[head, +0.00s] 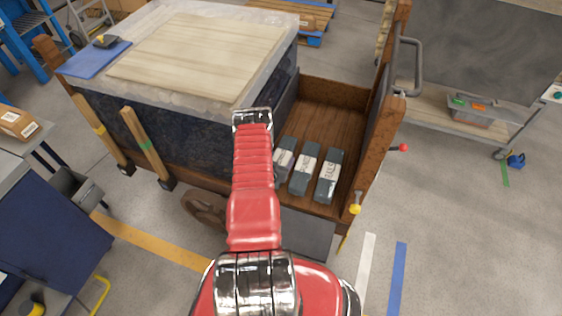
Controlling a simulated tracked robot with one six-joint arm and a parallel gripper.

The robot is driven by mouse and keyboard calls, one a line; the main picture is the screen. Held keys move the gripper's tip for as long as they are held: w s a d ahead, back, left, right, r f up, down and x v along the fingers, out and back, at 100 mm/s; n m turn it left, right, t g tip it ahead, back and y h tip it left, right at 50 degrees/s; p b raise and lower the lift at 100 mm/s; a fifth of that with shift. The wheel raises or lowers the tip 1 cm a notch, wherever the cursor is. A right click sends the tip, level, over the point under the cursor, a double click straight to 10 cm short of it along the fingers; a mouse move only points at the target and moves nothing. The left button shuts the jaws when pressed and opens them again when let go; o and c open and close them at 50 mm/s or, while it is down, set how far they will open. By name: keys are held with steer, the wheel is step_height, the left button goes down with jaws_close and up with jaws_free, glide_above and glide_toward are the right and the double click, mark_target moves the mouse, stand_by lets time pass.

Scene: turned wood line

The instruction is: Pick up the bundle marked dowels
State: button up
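Three dark grey bundles with white paper labels lie side by side on the brown wooden bed (327,105) of a cart in the head view. They are the left bundle (285,155), the middle bundle (304,168) and the right bundle (328,176). The lettering is too small to read, so I cannot tell which is marked dowels. My red arm rises from the bottom centre to a chrome joint just left of the bundles and partly covers the left one. No gripper fingers show, and nothing visible holds any bundle.
A large dark block with a pale wooden top (195,50) fills the cart's left side. A rust-brown post frame (380,110) bounds the bed on the right. A grey trolley (470,115) stands further right. The bed behind the bundles is bare, and floor is open at lower right.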

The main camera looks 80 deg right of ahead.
mark_target(281, 157)
steer(key=c, duration=1.1)
steer(key=shift+r, duration=0.2)
steer(key=shift+c, duration=0.2)
step_height(281, 157, up, 18)
stand_by(0.3)
steer(key=shift+f, duration=0.1)
stand_by(0.4)
